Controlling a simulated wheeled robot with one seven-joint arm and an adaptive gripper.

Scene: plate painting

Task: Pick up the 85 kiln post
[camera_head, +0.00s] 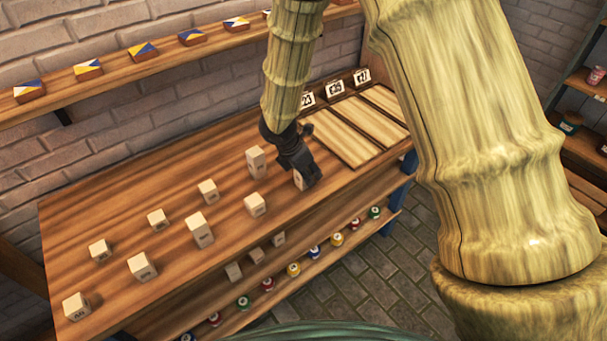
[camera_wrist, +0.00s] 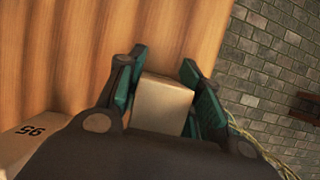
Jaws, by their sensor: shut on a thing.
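My gripper (camera_head: 300,172) is at the right end of the row of wooden posts on the table, near its front edge. It is shut on a pale block-shaped post (camera_wrist: 162,104), which sits between the teal finger pads in the wrist view. A small part of this held post (camera_head: 299,181) shows below the fingers in the head view. Its number is hidden, so I cannot tell if it reads 85. I cannot tell if it is clear of the table. Another post (camera_wrist: 25,140) at the lower left of the wrist view bears a number that looks like 95 or 56.
Several pale posts of differing heights stand on the wooden table (camera_head: 110,205), including a tall one (camera_head: 256,161) left of my gripper. Slatted boards (camera_head: 340,138) with number cards lie at the right. Small paint jars line the lower shelf (camera_head: 262,300).

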